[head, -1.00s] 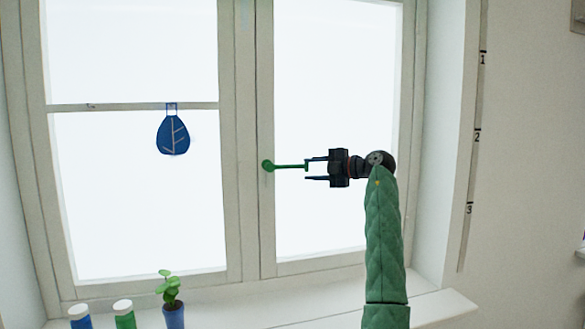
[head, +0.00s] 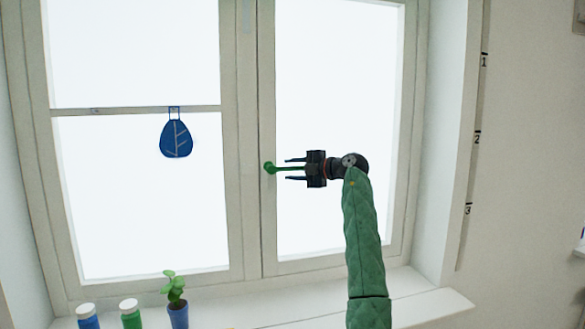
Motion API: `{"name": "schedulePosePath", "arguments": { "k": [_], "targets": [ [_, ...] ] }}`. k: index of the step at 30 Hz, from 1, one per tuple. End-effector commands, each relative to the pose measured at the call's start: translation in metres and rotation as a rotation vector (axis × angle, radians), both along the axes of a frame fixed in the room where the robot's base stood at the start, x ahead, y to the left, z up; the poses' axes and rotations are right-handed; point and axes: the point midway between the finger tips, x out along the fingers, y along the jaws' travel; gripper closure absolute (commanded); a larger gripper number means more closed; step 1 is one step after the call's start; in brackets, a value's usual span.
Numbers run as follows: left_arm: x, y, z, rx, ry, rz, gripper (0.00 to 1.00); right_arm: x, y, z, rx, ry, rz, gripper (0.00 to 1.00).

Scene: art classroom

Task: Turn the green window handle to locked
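The green window handle (head: 280,168) is on the frame post between the two panes. Its round pivot is at the left and its lever points right, roughly level. The lever's outer end is hidden at the gripper's palm.
A blue leaf-shaped ornament (head: 176,138) hangs on the left pane. A plant in a blue pot (head: 178,314), a green bottle (head: 131,318) and a blue bottle (head: 88,320) stand at the sill's left. The sill (head: 430,304) is clear at the right.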

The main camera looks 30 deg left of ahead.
Motion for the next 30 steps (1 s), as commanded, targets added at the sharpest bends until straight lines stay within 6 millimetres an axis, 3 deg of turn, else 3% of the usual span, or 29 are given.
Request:
{"name": "schedulePosePath", "arguments": {
  "k": [11, 17, 30],
  "targets": [
    [-0.0003, 0.0028, -0.0005, 0.000, 0.000, 0.000, 0.64, -0.0020, -0.0012, -0.0052, -0.001, 0.000, 0.000, 1.00],
    [-0.0003, 0.0028, -0.0004, 0.000, 0.000, 0.000, 1.00, -0.0023, -0.0011, -0.0052, -0.001, 0.001, 0.000, 1.00],
    [-0.0004, 0.0097, -0.0037, 0.010, 0.012, 0.001, 1.00, -0.0004, 0.0014, -0.0004, 0.001, 0.004, -0.001, 1.00]
  ]
}}
